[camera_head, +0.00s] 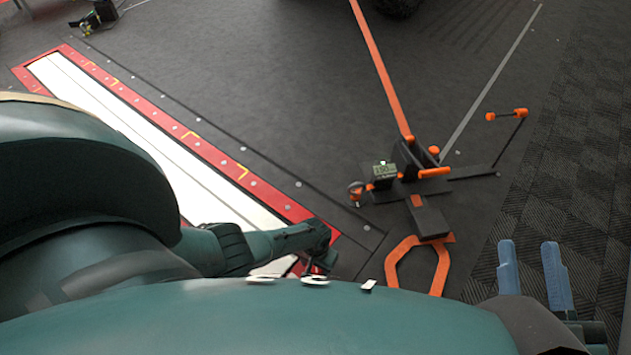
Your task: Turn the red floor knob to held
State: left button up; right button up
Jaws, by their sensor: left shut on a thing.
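My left gripper (325,258) reaches down to the near right corner of the red-framed floor plate. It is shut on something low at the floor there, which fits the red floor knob. The knob itself is hidden behind the gripper and my own body, so its turned position cannot be told. My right gripper (535,270) is at the lower right, with its two blue fingers apart and nothing between them.
The red frame (210,155) borders a long white strip (130,125). An orange and black floor device (408,175) with a small display stands right of my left gripper. An orange loop (393,262) lies in front of it. Open grey floor lies beyond.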

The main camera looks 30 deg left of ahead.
pick_arm(q)
jog(key=shift+w, duration=0.1)
jog(key=o, duration=1)
pick_arm(e)
jog(key=shift+r, duration=0.1)
pick_arm(q)
jog(key=shift+r+p, duration=0.3)
notch_tip(320, 180, up, 13)
jog(key=p, duration=1)
jog(key=shift+f, duration=0.2)
pick_arm(e)
jog(key=d+g+h, duration=0.2)
jog(key=h, duration=0.1)
jog(key=shift+d+g, duration=0.3)
